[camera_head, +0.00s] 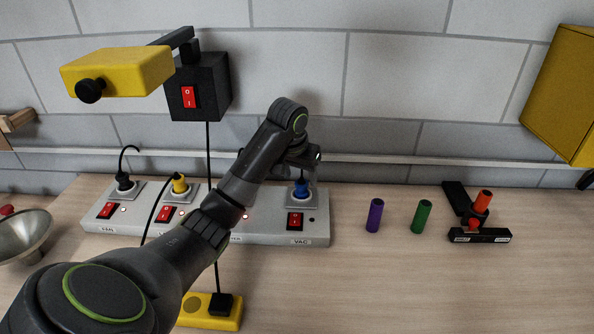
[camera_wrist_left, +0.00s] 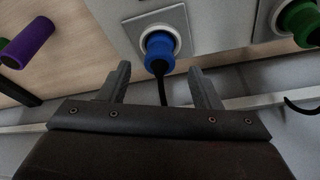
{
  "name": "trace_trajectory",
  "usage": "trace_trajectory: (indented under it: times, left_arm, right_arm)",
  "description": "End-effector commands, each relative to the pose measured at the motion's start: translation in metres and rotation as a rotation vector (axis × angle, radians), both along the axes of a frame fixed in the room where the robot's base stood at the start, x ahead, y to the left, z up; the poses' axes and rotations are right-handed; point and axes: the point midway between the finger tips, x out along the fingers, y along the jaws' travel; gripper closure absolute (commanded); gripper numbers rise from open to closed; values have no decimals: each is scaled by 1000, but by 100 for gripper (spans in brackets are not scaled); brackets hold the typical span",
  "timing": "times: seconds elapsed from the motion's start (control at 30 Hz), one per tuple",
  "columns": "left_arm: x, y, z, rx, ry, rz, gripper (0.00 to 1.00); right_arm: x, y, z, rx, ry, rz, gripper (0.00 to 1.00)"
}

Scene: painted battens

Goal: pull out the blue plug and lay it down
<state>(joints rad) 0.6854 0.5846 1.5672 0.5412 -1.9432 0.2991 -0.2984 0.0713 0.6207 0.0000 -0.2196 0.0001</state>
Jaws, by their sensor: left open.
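The blue plug (camera_head: 301,188) sits upright in the rightmost socket of the grey power strip (camera_head: 262,228). My left gripper (camera_head: 302,168) is just above the plug in the head view. In the left wrist view my left gripper (camera_wrist_left: 160,76) is open, with one finger on each side of the cord and the plug just beyond the tips. No contact with the plug shows. My right gripper is not in view.
A black plug (camera_head: 124,182) and a yellow plug (camera_head: 180,184) stand in the left sockets. A green plug (camera_wrist_left: 303,22) is beside the blue one. The table (camera_head: 400,285) is clear at the front right.

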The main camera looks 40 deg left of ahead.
Motion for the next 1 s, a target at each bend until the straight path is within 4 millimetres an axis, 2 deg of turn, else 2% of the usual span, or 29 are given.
trace_trajectory:
  times: [0.1,0.3,0.7,1.0]
  left_arm:
    - [5,0,-18,-2,4,0,42]
    - [12,2,-39,0,3,0,42]
    - [14,2,-45,1,0,0,44]
    - [14,2,-45,1,0,0,83]
  right_arm:
    - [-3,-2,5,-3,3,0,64]
    - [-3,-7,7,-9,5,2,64]
    - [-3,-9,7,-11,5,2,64]
    - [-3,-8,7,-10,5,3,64]
